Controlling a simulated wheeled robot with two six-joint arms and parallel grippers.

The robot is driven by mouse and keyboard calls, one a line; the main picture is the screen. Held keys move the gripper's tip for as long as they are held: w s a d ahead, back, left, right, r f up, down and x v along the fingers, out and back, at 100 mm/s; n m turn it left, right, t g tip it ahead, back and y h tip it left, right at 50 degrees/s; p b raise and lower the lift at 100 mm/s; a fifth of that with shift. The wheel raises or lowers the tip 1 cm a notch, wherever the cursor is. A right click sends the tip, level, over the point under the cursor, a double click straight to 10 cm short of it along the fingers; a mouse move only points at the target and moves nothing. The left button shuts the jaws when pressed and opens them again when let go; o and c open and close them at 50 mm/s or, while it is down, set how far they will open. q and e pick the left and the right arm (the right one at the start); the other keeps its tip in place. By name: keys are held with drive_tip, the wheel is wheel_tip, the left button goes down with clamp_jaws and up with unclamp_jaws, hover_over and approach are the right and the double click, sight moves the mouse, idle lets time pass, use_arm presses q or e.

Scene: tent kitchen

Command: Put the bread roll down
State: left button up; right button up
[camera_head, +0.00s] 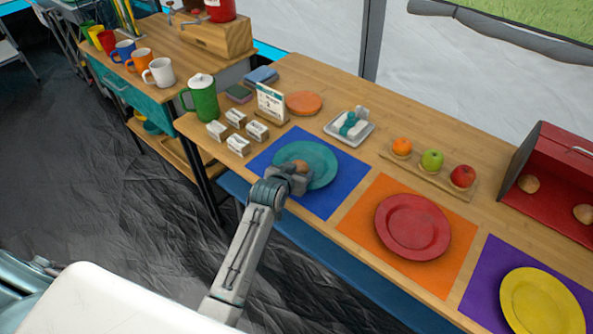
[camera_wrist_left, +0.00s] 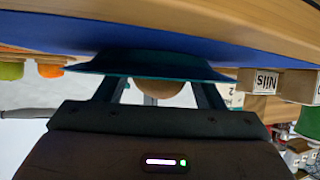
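The brown bread roll (camera_head: 301,165) is at the teal plate (camera_head: 322,164), which lies on the blue mat. My left gripper (camera_head: 297,178) reaches over the plate's near side, with the roll at its fingers. In the left wrist view the picture is upside down. The roll (camera_wrist_left: 160,89) shows between the two fingers of the left gripper (camera_wrist_left: 160,88), against the plate (camera_wrist_left: 150,67). The fingers stand apart, one on each side of the roll. Whether they press on it is not clear, as the tips are partly hidden. My right gripper is not in view.
A red plate (camera_head: 412,226) on an orange mat and a yellow plate (camera_head: 541,303) on a purple mat lie to the right. Small labelled blocks (camera_head: 238,144), a sign (camera_head: 271,103) and a green pitcher (camera_head: 202,98) stand left. Behind are a white tray (camera_head: 367,137) and a fruit board (camera_head: 427,176).

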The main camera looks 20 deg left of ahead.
use_arm(q)
drive_tip(key=shift+r, duration=0.15)
drive_tip(key=v, duration=1)
drive_tip(key=shift+s+a, duration=0.1)
drive_tip(key=shift+s, duration=0.15)
drive_tip(key=shift+v, duration=0.75)
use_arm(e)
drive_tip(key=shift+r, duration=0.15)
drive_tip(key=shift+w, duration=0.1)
use_arm(q)
drive_tip(key=shift+w, duration=0.1)
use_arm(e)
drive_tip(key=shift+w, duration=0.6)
